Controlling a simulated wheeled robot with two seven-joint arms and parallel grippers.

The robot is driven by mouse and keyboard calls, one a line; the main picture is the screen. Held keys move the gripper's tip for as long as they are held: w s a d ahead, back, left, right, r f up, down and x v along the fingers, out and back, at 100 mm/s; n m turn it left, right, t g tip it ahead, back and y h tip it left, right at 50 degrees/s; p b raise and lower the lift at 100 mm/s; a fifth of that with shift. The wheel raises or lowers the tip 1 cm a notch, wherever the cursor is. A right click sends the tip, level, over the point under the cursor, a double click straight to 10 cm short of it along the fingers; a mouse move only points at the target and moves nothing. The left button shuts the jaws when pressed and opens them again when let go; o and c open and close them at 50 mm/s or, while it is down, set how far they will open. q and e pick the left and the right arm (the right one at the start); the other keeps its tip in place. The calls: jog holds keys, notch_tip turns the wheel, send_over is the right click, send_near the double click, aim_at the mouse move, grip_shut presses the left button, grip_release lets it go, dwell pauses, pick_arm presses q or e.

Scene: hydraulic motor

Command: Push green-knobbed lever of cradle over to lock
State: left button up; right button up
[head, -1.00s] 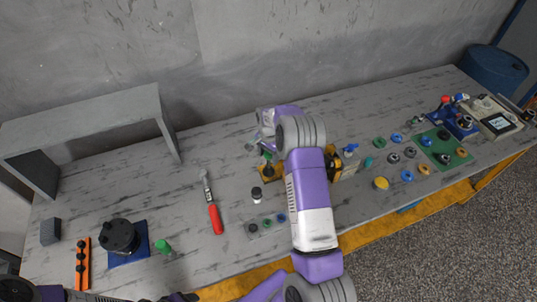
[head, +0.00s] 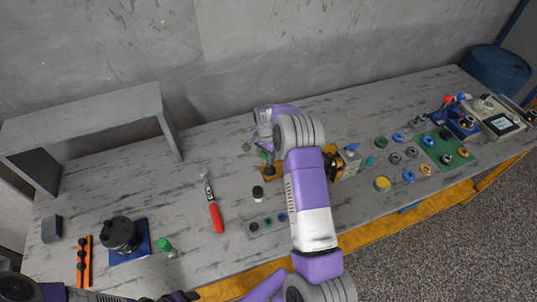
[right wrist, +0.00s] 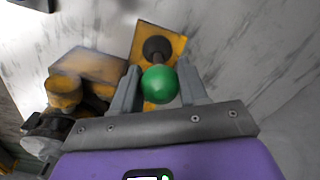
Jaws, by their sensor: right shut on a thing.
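The cradle has a yellow base plate (head: 268,174), partly hidden behind my right arm in the head view. In the right wrist view its yellow plate (right wrist: 172,42) carries a dark lever pivot, with the round green knob (right wrist: 160,85) at the lever's near end. My right gripper (right wrist: 158,76) has one finger on each side of the knob and is shut on it. In the head view the right gripper (head: 262,147) is at the cradle, largely hidden by its own wrist. My left gripper (head: 182,297) is at the bottom edge, its jaws unclear.
A yellow and grey motor unit (head: 345,162) stands right of my right arm. A grey shelf (head: 85,115) stands at the back left. The table's middle left is mostly clear.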

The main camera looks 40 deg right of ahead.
jog(key=shift+w+a+f, duration=0.1)
jog(key=shift+a, duration=0.25)
jog(key=shift+w+a+f, duration=0.1)
jog(key=shift+w+a, duration=0.1)
jog(key=shift+a, duration=0.3)
jog(key=shift+a, duration=0.15)
jog(key=shift+w+a+f+b, duration=0.25)
jog(key=shift+a+b, duration=0.15)
jog(key=shift+a, duration=0.15)
jog(key=shift+a+f, duration=0.1)
jog(key=shift+a, duration=0.05)
dwell(0.4)
jog(key=shift+w+a+f+b, duration=0.15)
jog(key=shift+a+f+b, duration=0.15)
jog(key=shift+a, duration=0.15)
dwell(0.4)
